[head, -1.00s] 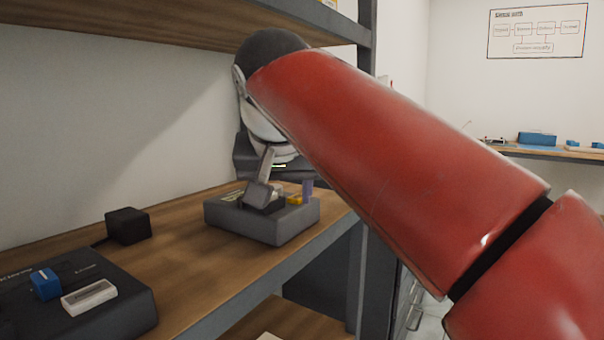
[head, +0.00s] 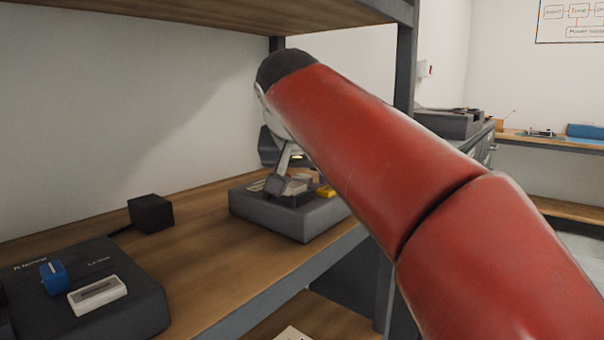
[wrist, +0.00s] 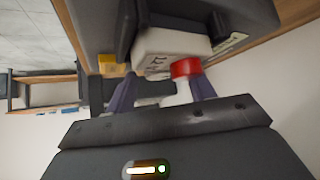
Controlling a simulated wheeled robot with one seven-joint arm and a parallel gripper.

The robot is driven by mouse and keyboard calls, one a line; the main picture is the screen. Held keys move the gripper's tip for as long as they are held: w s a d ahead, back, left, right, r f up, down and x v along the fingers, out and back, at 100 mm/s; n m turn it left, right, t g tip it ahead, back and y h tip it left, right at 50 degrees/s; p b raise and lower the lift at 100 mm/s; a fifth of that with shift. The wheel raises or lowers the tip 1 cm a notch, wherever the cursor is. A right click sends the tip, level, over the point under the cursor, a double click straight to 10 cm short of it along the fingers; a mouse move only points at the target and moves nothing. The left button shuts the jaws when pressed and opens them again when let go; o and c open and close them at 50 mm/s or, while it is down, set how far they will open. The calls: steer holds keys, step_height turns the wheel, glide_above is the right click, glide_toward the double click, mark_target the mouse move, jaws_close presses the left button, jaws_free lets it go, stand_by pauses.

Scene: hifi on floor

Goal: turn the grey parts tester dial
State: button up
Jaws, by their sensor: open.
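The grey parts tester (head: 300,221) is a low grey box on the wooden shelf, partly behind my red arm. A yellow part (head: 326,191) shows on its top; it also shows in the wrist view (wrist: 112,68). My gripper (wrist: 162,82) is open, its purplish fingers apart and close to the tester's top. Near its right finger in the wrist view is a red disc with a white part (wrist: 186,68), beside a white block with dark lettering (wrist: 170,45). I cannot tell which piece is the dial, or whether a finger touches anything. The fingertips are unclear in the head view.
A black device (head: 130,300) with a blue part (head: 54,278) and a white module (head: 98,295) stands front left. A small black box (head: 151,213) is behind it. Bare shelf wood lies between these and the tester. An upper shelf (head: 200,8) and a post (head: 404,75) are close to my arm.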

steer(key=shift+f, duration=0.1)
steer(key=c, duration=1)
steer(key=shift+m, duration=0.3)
steer(key=m+h, duration=0.1)
steer(key=m+h+p, duration=0.1)
steer(key=m+g+h, duration=0.1)
steer(key=m, duration=0.1)
steer(key=shift+w+a+h, duration=0.15)
steer(key=shift+a+h, duration=0.15)
steer(key=shift+h, duration=0.1)
steer(key=shift+w+a+m+g+h+p, duration=0.15)
steer(key=shift+m+g+h, duration=0.4)
steer(key=shift+m, duration=0.5)
steer(key=shift+s+d+m+g+h+p, duration=0.15)
steer(key=shift+m+g+h, duration=0.35)
steer(key=shift+m, duration=0.55)
steer(key=shift+w+a, duration=0.1)
